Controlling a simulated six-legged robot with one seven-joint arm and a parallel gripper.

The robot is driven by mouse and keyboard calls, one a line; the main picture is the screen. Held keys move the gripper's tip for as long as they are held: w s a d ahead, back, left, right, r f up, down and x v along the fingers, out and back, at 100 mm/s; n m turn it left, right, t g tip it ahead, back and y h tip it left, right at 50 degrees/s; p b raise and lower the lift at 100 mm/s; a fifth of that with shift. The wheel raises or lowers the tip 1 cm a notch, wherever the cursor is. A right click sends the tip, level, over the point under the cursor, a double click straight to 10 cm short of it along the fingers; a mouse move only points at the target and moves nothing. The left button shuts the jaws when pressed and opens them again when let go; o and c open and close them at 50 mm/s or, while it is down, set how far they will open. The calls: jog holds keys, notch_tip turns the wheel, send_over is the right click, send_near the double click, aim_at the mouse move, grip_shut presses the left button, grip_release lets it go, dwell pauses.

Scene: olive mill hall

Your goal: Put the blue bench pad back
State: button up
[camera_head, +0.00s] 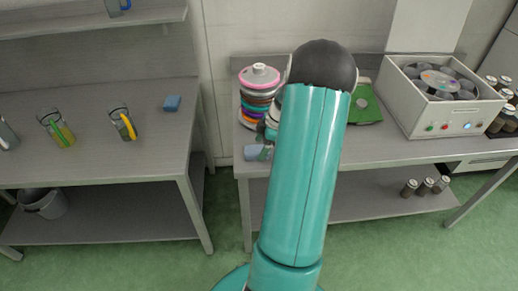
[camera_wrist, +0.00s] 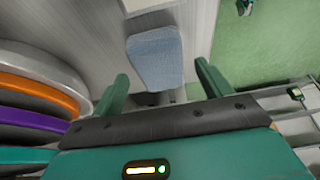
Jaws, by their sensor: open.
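A light blue pad (camera_wrist: 155,57) with a rough, woven-looking surface lies on the grey bench near its edge in the wrist view. In the head view a pale blue piece (camera_head: 255,152), apparently the same pad, shows at the front left corner of the right bench. My gripper (camera_wrist: 161,72) is open, its green fingers either side of the pad's near end in the picture. Whether they touch it I cannot tell. In the head view my arm hides most of the gripper. A smaller, deeper blue block (camera_head: 172,103) lies on the left bench.
A stack of coloured discs (camera_head: 260,92) stands close beside my gripper, also at left in the wrist view (camera_wrist: 40,95). Right bench: green item (camera_head: 366,106), white box (camera_head: 425,112), brown jars (camera_head: 497,100). Left bench: jugs (camera_head: 122,122). A gap separates the benches.

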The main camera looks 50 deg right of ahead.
jog(key=v, duration=1)
jog(key=w+a+r+m+h, duration=0.15)
jog(key=a+r, duration=0.25)
jog(key=a, duration=0.4)
jog(key=w+a+r+m+g, duration=0.1)
jog(key=w+a+r, duration=0.25)
jog(key=a, duration=0.35)
jog(key=w+a+r+m+h, duration=0.15)
jog(key=a+r, duration=0.25)
jog(key=a, duration=0.4)
jog(key=s+a+r+m+t, duration=0.1)
jog(key=s+a, duration=0.4)
jog(key=a, duration=0.6)
jog(key=s+a+r+m+t, duration=0.2)
jog(key=s+a, duration=0.3)
jog(key=a, duration=0.5)
jog(key=shift+s+a+r+m, duration=0.2)
jog(key=shift+a+r+m, duration=0.2)
jog(key=shift+r+m, duration=0.35)
jog(key=shift+r, duration=0.1)
